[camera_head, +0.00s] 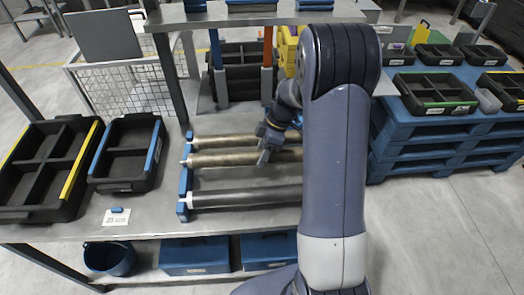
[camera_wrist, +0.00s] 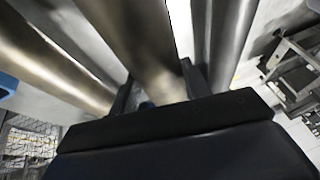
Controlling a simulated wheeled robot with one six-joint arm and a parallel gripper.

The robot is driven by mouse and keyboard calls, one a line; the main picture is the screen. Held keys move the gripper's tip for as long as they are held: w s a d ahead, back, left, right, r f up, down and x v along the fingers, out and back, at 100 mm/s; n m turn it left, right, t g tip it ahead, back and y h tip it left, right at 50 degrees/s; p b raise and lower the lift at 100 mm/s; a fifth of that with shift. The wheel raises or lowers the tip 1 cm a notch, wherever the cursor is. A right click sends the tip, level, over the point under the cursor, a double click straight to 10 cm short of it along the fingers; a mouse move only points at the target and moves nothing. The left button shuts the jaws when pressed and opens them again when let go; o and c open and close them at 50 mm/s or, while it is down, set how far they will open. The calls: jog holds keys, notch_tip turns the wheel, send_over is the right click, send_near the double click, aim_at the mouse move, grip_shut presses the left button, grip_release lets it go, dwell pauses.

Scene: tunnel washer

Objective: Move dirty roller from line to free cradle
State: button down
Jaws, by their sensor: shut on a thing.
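Three long rollers lie side by side, left to right, on the grey bench. The back roller (camera_head: 225,141) and the middle roller (camera_head: 220,159) are brownish and stained; the front roller (camera_head: 245,197) is dark grey. A blue end support (camera_head: 184,183) stands at their left ends; my arm hides their right ends. My gripper (camera_head: 265,153) is at the middle roller. In the wrist view my gripper (camera_wrist: 160,88) has one finger on each side of the brownish middle roller (camera_wrist: 140,40) and is shut on it. I cannot tell whether it is lifted.
Black divided trays (camera_head: 128,152) stand at the bench's left, beside a small white card (camera_head: 116,217). A black crate (camera_head: 240,75) is behind the rollers under a shelf (camera_head: 230,18). Blue pallets (camera_head: 430,145) with trays stand at right. My arm blocks the centre right.

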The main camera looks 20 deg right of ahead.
jog(key=shift+f+b, duration=0.35)
jog(key=shift+f, duration=0.5)
jog(key=shift+f, duration=0.1)
jog(key=shift+f+b, duration=0.75)
jog(key=shift+b, duration=0.15)
jog(key=c, duration=0.7)
grip_release()
jog(key=shift+o, duration=0.2)
jog(key=v, duration=1.1)
jog(key=shift+b, duration=0.3)
jog(key=shift+f, duration=0.15)
